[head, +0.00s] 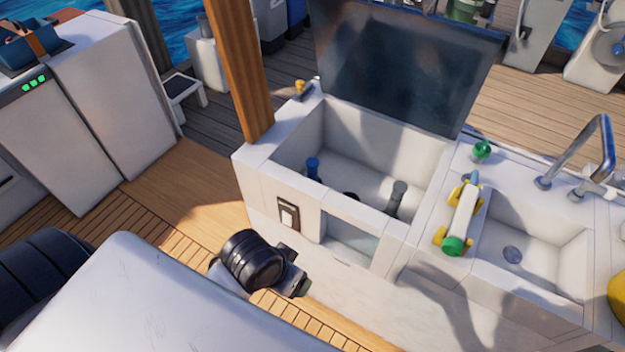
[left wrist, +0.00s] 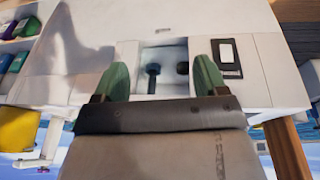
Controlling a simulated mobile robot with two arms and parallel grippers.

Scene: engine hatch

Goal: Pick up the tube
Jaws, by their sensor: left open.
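The likely tube (head: 463,212) is a white cylinder with a green end and yellow clips. It lies on the counter strip between the open hatch box and the sink in the head view. I cannot make it out in the left wrist view. My left gripper (head: 294,270) is low in front of the box, left of the tube and well apart from it. In the left wrist view its two green fingers (left wrist: 161,78) are spread with nothing between them, facing the box front. My right gripper is not in view.
The hatch box (head: 335,270) has its dark lid (head: 400,65) raised. Inside stand a blue post (head: 313,168) and a grey post (head: 397,198). A sink (head: 540,235) with a metal faucet (head: 606,150) is at the right. A wooden post (head: 240,70) rises at the box's left corner.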

